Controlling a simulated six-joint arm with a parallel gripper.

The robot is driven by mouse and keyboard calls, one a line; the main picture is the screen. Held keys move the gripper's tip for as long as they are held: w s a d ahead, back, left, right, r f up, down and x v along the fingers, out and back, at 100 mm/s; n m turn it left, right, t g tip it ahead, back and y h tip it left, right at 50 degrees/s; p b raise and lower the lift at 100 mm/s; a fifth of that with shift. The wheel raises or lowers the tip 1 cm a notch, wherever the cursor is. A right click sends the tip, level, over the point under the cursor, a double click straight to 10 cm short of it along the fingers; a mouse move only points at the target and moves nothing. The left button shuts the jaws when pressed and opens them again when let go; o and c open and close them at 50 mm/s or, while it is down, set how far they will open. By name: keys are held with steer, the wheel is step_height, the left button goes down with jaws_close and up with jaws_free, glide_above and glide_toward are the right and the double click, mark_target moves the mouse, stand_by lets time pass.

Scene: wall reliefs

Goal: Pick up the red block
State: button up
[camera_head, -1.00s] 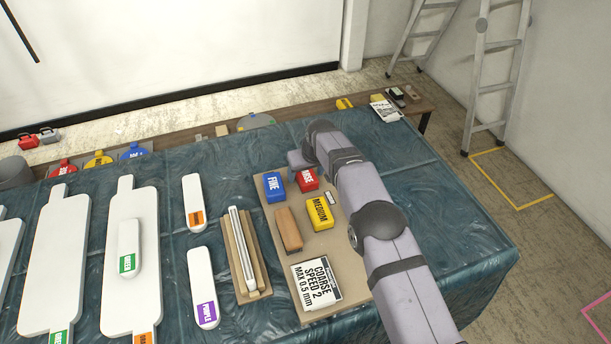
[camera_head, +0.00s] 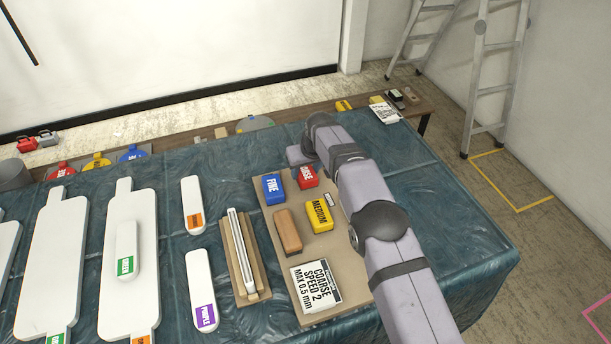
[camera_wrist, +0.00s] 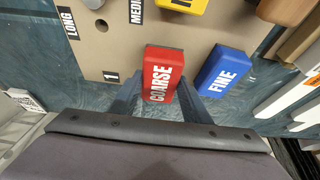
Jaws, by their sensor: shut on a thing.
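The red block, lettered COARSE, shows in the wrist view (camera_wrist: 162,75) between the two fingers of my gripper (camera_wrist: 160,95). My gripper is shut on it, with a finger along each side. In the head view the red block (camera_head: 308,177) is at the back of the brown board, partly hidden by my arm. My gripper's fingers are hidden behind the arm there. I cannot tell whether the block is clear of the board.
The blue FINE block (camera_head: 273,188) stands close on the left of the red block. The yellow MEDIUM block (camera_head: 319,215) and a brown block (camera_head: 288,230) are nearer on the board (camera_head: 325,248).

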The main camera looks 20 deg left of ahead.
mark_target(306, 172)
step_height(306, 172, up, 8)
steer(key=shift+f+p, duration=0.1)
steer(key=shift+p, duration=0.2)
steer(key=o, duration=0.5)
steer(key=shift+c, duration=0.2)
steer(key=c, duration=0.3)
steer(key=shift+c, duration=0.2)
steer(key=shift+d, duration=0.1)
